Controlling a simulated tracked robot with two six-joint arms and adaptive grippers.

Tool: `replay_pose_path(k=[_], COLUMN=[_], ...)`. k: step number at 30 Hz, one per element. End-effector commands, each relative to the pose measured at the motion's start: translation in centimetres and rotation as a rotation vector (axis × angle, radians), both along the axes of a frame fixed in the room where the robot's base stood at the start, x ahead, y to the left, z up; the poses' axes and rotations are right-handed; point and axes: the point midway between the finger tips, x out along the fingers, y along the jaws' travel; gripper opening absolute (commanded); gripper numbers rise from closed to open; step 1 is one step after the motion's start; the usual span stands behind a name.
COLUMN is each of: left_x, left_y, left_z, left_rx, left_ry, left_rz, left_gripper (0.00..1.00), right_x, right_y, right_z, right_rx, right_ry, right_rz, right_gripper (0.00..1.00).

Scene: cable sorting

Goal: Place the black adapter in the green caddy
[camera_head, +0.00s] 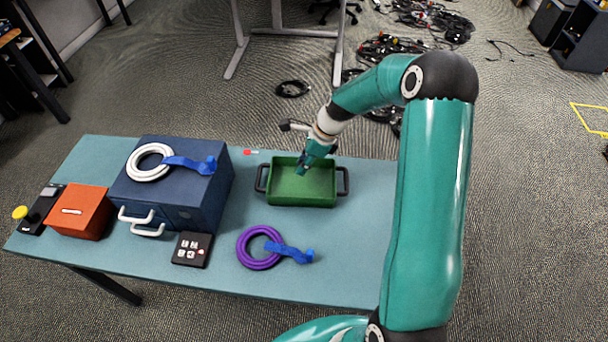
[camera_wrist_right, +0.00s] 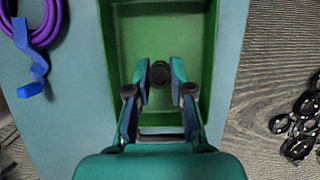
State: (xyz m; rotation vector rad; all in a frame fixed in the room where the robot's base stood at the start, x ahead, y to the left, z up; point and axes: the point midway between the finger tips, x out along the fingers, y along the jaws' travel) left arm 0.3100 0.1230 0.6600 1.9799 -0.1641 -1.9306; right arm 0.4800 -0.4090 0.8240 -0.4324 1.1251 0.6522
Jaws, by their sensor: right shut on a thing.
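The green caddy (camera_head: 318,199) with dark side handles stands at the back right of the table; its green inside also fills much of the right wrist view (camera_wrist_right: 203,30). My right gripper (camera_head: 302,168) reaches down over the caddy. In the right wrist view, its fingers (camera_wrist_right: 160,76) are shut on a small dark thing, the black adapter (camera_wrist_right: 160,70), over the caddy's floor. How high it is above the floor, I cannot tell. In the head view the adapter is hidden or too small to make out. My left gripper is not in view.
A blue box (camera_head: 206,200) with white handles carries a white cable coil (camera_head: 135,166). An orange box (camera_head: 80,213), a black button panel (camera_head: 192,249) and a purple cable coil (camera_head: 243,250) are on the table (camera_head: 330,270). The table is clear right of the purple coil.

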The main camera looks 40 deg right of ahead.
Motion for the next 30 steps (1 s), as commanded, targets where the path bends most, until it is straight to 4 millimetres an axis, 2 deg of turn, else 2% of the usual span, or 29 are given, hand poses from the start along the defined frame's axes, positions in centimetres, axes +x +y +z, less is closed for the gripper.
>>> replay_pose_path(k=[8,15,26,27,30], left_x=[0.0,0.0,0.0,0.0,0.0], left_y=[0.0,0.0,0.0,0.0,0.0], left_z=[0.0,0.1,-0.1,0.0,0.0], left_rx=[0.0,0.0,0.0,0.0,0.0], left_ry=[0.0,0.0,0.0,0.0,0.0], left_rz=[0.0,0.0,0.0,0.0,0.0], left_gripper=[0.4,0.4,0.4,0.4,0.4], right_x=[0.0,0.0,0.1,0.1,0.1], right_y=[0.0,0.1,0.1,0.1,0.1], right_z=[-2.1,-5.3,-5.8,-5.8,-5.7], right_rx=[0.001,0.002,0.0,-0.001,-0.001], right_ry=[0.001,0.002,0.0,-0.001,-0.001], right_rz=[0.001,0.002,0.002,0.003,0.003], right_gripper=[0.0,0.0,0.0,0.26,0.43])
